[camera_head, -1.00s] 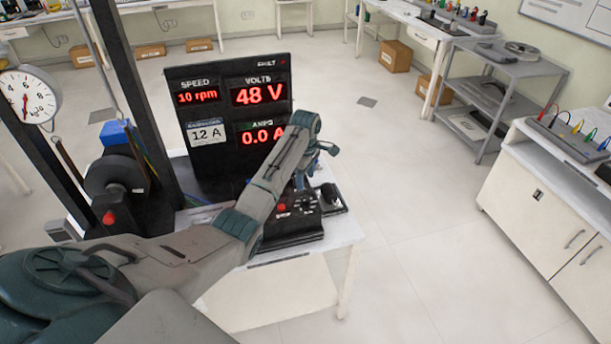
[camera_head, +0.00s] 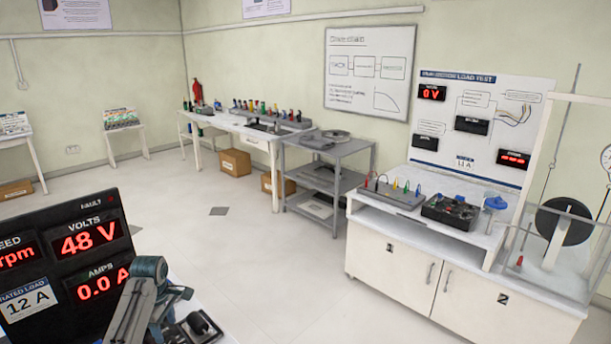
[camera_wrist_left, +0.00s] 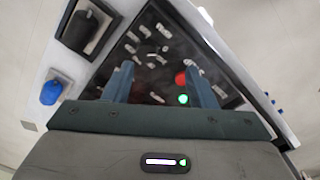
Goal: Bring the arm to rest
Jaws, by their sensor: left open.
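My left arm comes in at the lower left of the head view, beside the front of the black display panel (camera_head: 75,250). My left gripper (camera_head: 183,293) is small and partly hidden there by its own arm. In the left wrist view the two blue fingers of this gripper (camera_wrist_left: 160,80) stand apart with nothing between them. Beyond them lies a black control box (camera_wrist_left: 150,45) with a red button (camera_wrist_left: 181,78) and a lit green button (camera_wrist_left: 183,99). I cannot tell the exact gap to the box. My right gripper is in neither view.
A black knob-like part (camera_head: 198,323) sits beside the gripper; a blue knob (camera_wrist_left: 51,92) shows in the wrist view. The panel reads 48 V and 0.0 A. A white cabinet bench (camera_head: 400,275) stands right, a grey trolley (camera_head: 325,180) behind. Open floor (camera_head: 270,270) lies between.

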